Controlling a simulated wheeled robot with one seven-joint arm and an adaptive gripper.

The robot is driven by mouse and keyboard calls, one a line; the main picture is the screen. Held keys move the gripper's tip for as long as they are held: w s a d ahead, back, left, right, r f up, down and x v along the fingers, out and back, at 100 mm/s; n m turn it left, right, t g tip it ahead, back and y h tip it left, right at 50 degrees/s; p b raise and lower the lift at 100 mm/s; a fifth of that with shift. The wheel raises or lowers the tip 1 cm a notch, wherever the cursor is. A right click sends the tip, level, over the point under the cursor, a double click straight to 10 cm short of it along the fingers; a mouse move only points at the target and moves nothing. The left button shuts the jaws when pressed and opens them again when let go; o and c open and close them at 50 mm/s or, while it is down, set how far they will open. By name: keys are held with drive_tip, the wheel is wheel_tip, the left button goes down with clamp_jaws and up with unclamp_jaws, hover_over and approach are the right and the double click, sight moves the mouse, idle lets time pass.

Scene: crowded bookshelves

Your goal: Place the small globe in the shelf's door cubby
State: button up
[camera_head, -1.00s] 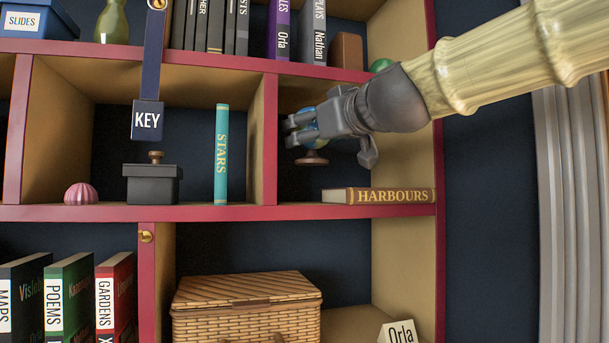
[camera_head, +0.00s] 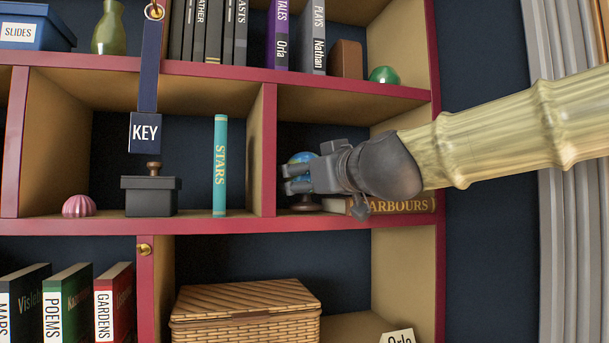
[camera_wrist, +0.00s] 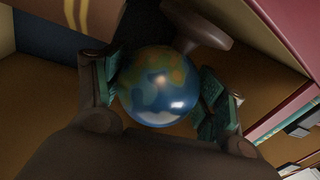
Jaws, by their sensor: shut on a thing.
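The small globe (camera_head: 302,159) is a blue, green and tan ball on a dark brown round base. It is inside the right-hand cubby of the middle row, its base at or just above the cubby floor; I cannot tell if it touches. My gripper (camera_head: 291,179) reaches in from the right and is shut on the ball. In the wrist view, the globe (camera_wrist: 155,85) sits between both green-padded fingers, with its base tilted toward the upper right of the picture. The fingers partly hide the ball in the head view. I cannot make out a cubby door.
The HARBOURS book (camera_head: 405,205) lies flat on the right of the same cubby, partly behind my gripper. A divider (camera_head: 269,150) separates it from the STARS book (camera_head: 220,165) and black box (camera_head: 150,195). A wicker basket (camera_head: 245,310) stands below. A brass knob (camera_head: 145,249) is on the lower post.

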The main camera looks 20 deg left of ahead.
drive_tip(key=shift+w+a+f, duration=0.15)
drive_tip(key=shift+w+f, duration=0.05)
drive_tip(key=shift+s+a, duration=0.15)
drive_tip(key=shift+f, duration=0.2)
drive_tip(key=o, duration=0.9)
drive_tip(key=shift+c, duration=0.2)
